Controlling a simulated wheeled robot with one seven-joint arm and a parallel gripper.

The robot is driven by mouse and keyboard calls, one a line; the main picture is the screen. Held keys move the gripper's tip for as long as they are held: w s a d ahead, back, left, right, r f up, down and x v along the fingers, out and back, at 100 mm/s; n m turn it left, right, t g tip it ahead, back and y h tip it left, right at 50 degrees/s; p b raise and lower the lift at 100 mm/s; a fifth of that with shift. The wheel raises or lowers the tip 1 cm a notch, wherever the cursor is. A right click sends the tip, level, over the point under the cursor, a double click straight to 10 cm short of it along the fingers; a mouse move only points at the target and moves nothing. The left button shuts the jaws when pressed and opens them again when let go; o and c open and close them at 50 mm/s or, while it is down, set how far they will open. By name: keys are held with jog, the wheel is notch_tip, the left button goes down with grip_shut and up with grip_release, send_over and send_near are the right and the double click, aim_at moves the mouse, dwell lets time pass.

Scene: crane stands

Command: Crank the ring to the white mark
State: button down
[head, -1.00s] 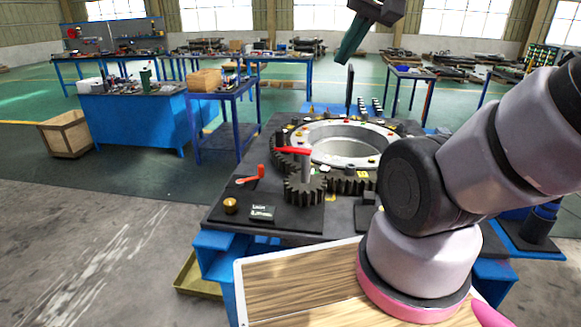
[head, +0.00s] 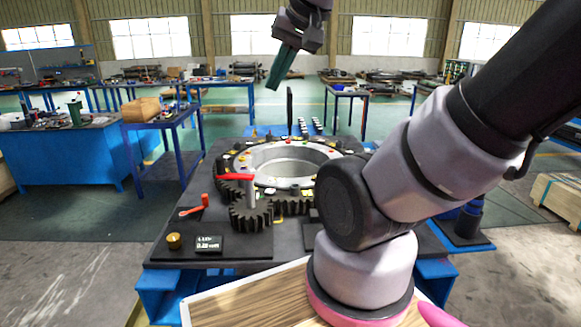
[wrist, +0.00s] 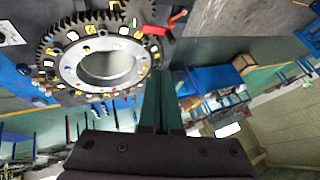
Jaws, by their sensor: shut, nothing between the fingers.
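The ring (head: 262,158) is a large grey toothed ring with coloured blocks around its top, lying flat on a dark stand; it also shows in the wrist view (wrist: 72,62). A dark pinion gear (head: 250,216) meshes at its near left side. A red crank handle (head: 234,177) sits on a grey post above the pinion; it shows in the wrist view (wrist: 153,30) too. White marks are among the blocks, but I cannot tell which one is meant. My gripper (head: 274,86) has green fingers, shut and empty, high above the far side of the ring, apart from the crank.
A second red handle (head: 194,206) lies on the stand's left, near a brass knob (head: 174,241) and a small black display (head: 208,243). A thin black post (head: 290,108) rises behind the ring. Blue workbenches (head: 75,155) stand at left; floor between is clear.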

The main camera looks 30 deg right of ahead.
jog(key=c, duration=1.1)
grip_release()
jog(key=o, duration=0.5)
jog(key=shift+w+a, duration=0.1)
jog(key=shift+w, duration=0.2)
jog(key=w+a+f+g, duration=0.1)
jog(key=w+g, duration=0.1)
jog(key=w, duration=0.3)
jog(key=w+a+f+g, duration=0.2)
jog(key=w, duration=0.3)
jog(key=shift+w+f, duration=0.25)
jog(key=shift+w, duration=0.05)
jog(key=g+h, duration=0.2)
jog(key=g, duration=0.1)
send_over(219, 157)
notch_tip(219, 157, down, 10)
jog(key=shift+s+d+r, duration=0.1)
jog(key=shift+s+d, duration=0.05)
jog(key=shift+f, duration=0.65)
notch_tip(219, 157, down, 10)
jog(key=shift+f, duration=0.1)
jog(key=shift+c, duration=0.4)
